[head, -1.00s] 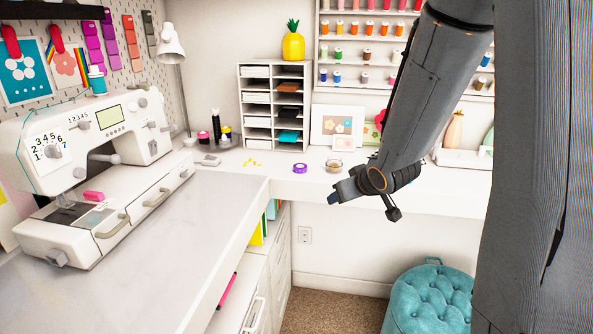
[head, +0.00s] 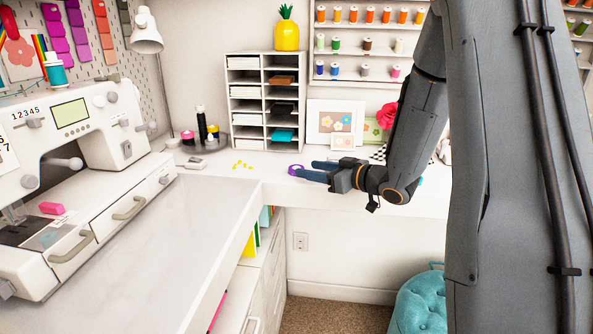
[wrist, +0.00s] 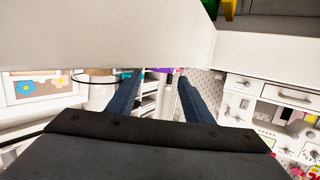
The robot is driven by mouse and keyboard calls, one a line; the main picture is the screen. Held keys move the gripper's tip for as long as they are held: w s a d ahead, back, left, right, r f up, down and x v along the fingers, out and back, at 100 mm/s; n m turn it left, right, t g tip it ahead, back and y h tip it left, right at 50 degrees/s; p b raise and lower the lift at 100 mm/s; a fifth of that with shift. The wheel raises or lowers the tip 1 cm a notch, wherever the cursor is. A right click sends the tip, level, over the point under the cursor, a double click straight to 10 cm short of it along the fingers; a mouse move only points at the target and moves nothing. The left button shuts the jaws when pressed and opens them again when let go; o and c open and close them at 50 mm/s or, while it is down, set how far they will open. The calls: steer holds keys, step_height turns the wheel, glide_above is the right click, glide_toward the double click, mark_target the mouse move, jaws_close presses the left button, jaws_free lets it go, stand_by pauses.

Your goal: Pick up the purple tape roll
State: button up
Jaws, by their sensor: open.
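The purple tape roll (head: 295,170) lies on the white counter along the back wall, partly hidden by my gripper. My gripper (head: 307,169) is open, with its two blue fingers pointing left at the roll and their tips close beside it. I cannot tell whether they touch it. In the wrist view a strip of purple tape roll (wrist: 161,70) shows between the open fingertips of my gripper (wrist: 158,77), nothing held.
A white shelf unit (head: 262,101) stands behind the roll. Small yellow bits (head: 242,165) lie to its left. A glass jar (wrist: 97,92) is beside one finger in the wrist view. A sewing machine (head: 75,150) stands left; a teal stool (head: 420,303) is below.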

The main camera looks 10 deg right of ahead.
mark_target(293, 167)
steer(key=p+x, duration=0.1)
steer(key=x, duration=0.3)
steer(key=shift+w+a+f, duration=0.2)
steer(key=shift+f, duration=0.05)
steer(key=shift+c, duration=0.5)
steer(key=c, duration=0.7)
steer(key=shift+r, duration=0.1)
